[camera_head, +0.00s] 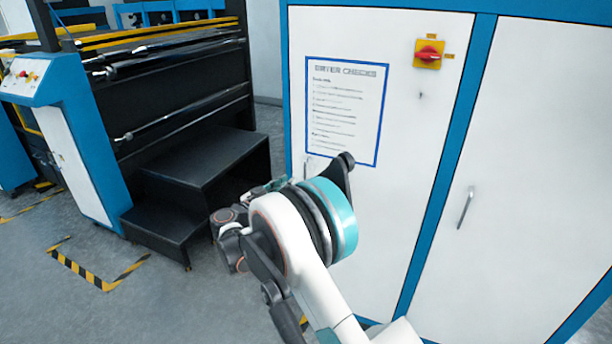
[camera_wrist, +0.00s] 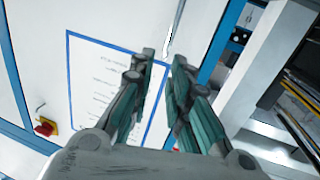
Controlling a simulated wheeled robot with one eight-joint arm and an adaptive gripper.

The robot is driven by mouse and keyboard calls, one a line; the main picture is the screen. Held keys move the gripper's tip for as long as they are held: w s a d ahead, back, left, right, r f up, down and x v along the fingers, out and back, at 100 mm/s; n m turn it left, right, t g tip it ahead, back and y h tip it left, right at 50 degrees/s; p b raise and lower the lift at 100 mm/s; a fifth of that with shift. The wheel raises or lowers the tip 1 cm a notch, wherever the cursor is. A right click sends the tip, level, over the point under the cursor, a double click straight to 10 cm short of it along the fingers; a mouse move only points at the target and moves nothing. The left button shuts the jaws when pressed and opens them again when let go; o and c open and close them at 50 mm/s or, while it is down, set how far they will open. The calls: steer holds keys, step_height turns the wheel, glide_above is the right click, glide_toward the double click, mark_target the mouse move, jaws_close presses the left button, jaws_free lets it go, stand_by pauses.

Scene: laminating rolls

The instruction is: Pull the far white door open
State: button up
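The far white door (camera_head: 390,140) is the left one of a blue-framed cabinet; it looks shut. It bears a blue-bordered sheet and a red-and-yellow switch. It fills much of the wrist view (camera_wrist: 100,20). Its slim metal handle (camera_wrist: 172,28) shows beyond my fingertips in the wrist view; in the head view my arm mostly hides it. In the head view my gripper (camera_head: 268,188) is largely behind my own wrist, near the door's left edge. I cannot tell whether it touches the handle.
A second white door (camera_head: 520,170) with its own handle (camera_head: 466,207) stands to the right, shut. Black steps (camera_head: 200,165) and a machine with a blue-and-white control post (camera_head: 65,140) are at the left. Grey floor (camera_head: 60,310) is clear in front of them.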

mark_target(305, 171)
steer(key=b+x, duration=0.1)
steer(key=x, duration=0.3)
steer(key=b+x, duration=0.2)
steer(key=x, duration=0.2)
steer(key=a+f+b+x, duration=0.1)
steer(key=x, duration=0.3)
steer(key=shift+w+d, duration=0.1)
steer(key=shift+w, duration=0.6)
jaws_close()
